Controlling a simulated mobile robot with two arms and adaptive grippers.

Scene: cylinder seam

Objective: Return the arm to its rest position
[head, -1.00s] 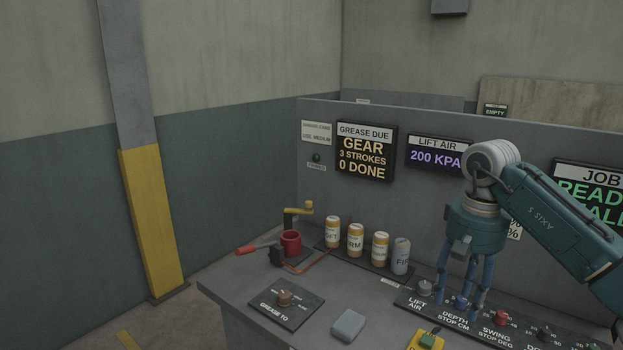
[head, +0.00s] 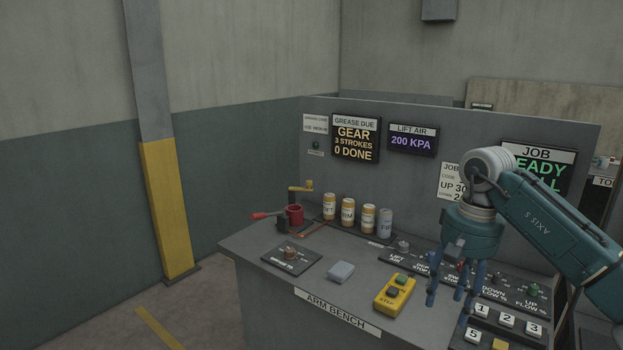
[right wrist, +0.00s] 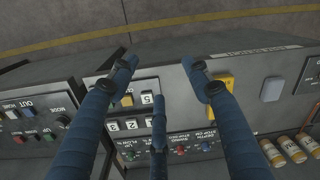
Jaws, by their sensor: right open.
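My right gripper (head: 455,290) hangs from my teal right arm (head: 560,225) over the right part of the arm bench (head: 262,300). Its blue fingers are spread and hold nothing. In the right wrist view the open fingers (right wrist: 160,85) reach over the bench front, with the numbered keys (right wrist: 130,124) and the yellow button box (right wrist: 224,82) below them. I cannot tell how high the fingertips are above the bench. My left gripper is not in view.
A yellow button box (head: 394,295) and a grey block (head: 340,272) lie near the front edge. A panel with screens (head: 470,150) rises behind. Floor at left is clear.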

